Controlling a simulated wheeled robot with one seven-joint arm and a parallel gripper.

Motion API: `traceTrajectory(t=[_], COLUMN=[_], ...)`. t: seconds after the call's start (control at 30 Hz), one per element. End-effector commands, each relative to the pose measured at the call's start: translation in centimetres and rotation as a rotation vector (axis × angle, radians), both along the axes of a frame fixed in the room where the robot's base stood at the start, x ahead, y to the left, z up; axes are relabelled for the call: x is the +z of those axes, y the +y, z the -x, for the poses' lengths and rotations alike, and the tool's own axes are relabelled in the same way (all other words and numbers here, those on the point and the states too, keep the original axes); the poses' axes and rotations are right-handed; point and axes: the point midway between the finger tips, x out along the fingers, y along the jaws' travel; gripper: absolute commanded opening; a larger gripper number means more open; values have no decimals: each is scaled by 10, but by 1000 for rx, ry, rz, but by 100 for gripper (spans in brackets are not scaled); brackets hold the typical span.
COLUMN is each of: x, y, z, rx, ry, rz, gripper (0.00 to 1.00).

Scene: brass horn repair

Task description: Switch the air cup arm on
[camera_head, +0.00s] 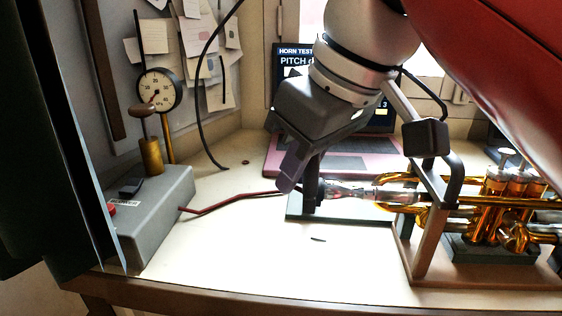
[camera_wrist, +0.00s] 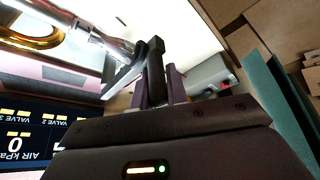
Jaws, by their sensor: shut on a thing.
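The air cup arm (camera_head: 312,185) is a dark upright bar on a dark green base plate, at the mouthpiece end of the brass horn (camera_head: 500,205). A clear and silvery piece (camera_head: 350,191) lies between the bar and the horn. My gripper (camera_head: 297,178) points down at the bar, its purple-grey fingers closed around it. In the wrist view, the black bar (camera_wrist: 156,62) stands between the fingers of my gripper (camera_wrist: 157,88). The far finger is partly hidden in the head view. I cannot tell the arm's on or off position.
A grey box (camera_head: 160,210) with a red button and a dial gauge (camera_head: 159,90) stands at left. A red hose (camera_head: 230,203) runs from it toward the arm. A wooden stand (camera_head: 428,245) frames the horn. A pink laptop (camera_head: 335,155) is behind. The front bench is mostly clear.

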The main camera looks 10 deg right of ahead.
Motion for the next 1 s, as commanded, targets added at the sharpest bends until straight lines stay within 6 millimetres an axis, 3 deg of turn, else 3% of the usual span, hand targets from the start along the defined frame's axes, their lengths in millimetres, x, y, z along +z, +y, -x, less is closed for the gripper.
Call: traceTrajectory(t=[0.07, 0.1, 0.23, 0.77, 1.0], x=[-5, -5, -5, -3, 35], y=[-8, -8, -8, -10, -14], z=[8, 8, 7, 7, 14], rx=[-14, -15, -17, -22, -13], ry=[30, 30, 30, 30, 12], rz=[27, 27, 26, 24, 14], gripper=[0, 20, 37, 37, 37])
